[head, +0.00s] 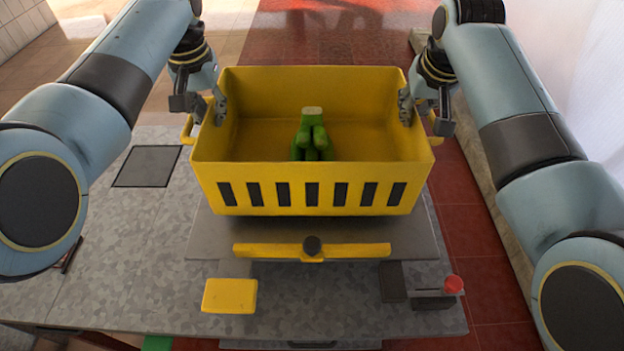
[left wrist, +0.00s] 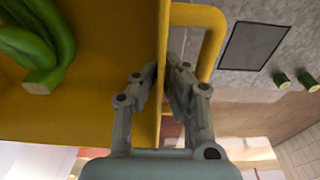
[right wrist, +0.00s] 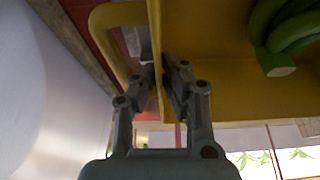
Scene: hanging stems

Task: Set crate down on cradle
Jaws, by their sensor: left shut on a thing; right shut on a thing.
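The yellow crate (head: 311,196) with a row of dark slots in its front wall is level over the grey cradle (head: 412,228). I cannot tell whether its underside touches the cradle or hangs just above it. Green bananas (head: 312,140) lie inside; they also show in the left wrist view (left wrist: 40,45) and the right wrist view (right wrist: 285,30). My left gripper (head: 220,106) is shut on the crate's left wall, beside its handle (left wrist: 205,15). My right gripper (head: 405,104) is shut on the right wall, beside the other handle (right wrist: 112,14). The crate hides most of the cradle's top.
A yellow block (head: 229,295) and a red knob (head: 453,284) sit on the speckled grey table (head: 110,250). A dark square (head: 148,166) lies left of the crate. Red tiled floor shows at the right.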

